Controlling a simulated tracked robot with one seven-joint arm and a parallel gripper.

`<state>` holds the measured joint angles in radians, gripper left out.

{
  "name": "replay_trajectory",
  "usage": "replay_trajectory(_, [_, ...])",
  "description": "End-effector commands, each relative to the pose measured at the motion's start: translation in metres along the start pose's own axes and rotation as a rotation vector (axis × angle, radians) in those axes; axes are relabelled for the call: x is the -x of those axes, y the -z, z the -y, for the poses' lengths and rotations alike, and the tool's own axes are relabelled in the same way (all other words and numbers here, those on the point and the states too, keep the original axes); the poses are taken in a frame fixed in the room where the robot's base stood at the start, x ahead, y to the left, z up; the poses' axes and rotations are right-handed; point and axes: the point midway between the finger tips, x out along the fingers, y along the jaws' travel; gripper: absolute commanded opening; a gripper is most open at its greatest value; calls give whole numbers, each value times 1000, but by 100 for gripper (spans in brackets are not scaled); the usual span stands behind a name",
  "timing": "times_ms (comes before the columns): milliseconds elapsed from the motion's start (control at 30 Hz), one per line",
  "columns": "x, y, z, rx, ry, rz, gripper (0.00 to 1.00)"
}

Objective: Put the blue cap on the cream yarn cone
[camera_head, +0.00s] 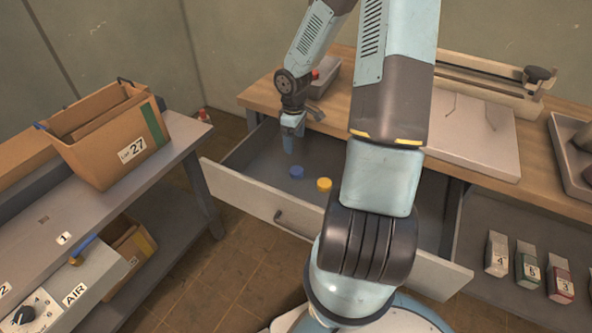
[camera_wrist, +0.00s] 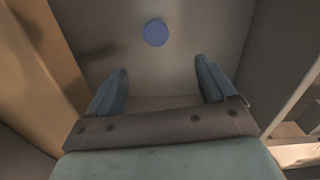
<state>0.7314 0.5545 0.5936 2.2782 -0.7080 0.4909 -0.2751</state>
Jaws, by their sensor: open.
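The blue cap (camera_head: 296,172) lies on the floor of the open drawer (camera_head: 250,195), left of a yellow cap (camera_head: 324,184). In the wrist view the blue cap (camera_wrist: 156,33) is a round disc beyond my fingertips, roughly between their lines. My gripper (camera_head: 291,143) is over the drawer, pointing down, apart from the cap. In the wrist view my gripper (camera_wrist: 163,78) has its two fingers spread with nothing between them. I cannot make out a cream yarn cone in either view.
A wooden workbench (camera_head: 262,92) stands above the drawer, with a pale board (camera_head: 470,135) and a grey tray (camera_head: 562,150) on it. A cardboard box marked 27 (camera_head: 100,150) stands on the left shelf. Several numbered blocks (camera_head: 528,265) sit on the lower right shelf.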

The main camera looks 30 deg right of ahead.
Motion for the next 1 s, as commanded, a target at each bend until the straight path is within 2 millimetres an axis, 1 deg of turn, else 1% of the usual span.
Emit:
replay_trajectory(167, [-12,-3,-4,0,11,-8,84])
replay_trajectory(233, [-20,-4,-4,-2,13,-8,84])
replay_trajectory(500, [-65,-7,-6,-8,13,-6,84])
replay_trajectory(600, [-78,-7,-6,-8,12,-7,84])
replay_trajectory(700, [-87,-7,-7,-10,11,-8,84])
replay_trajectory(933, [-98,-8,-7,-10,11,-7,84])
replay_trajectory(1000, [-106,-9,-8,-11,12,-7,84])
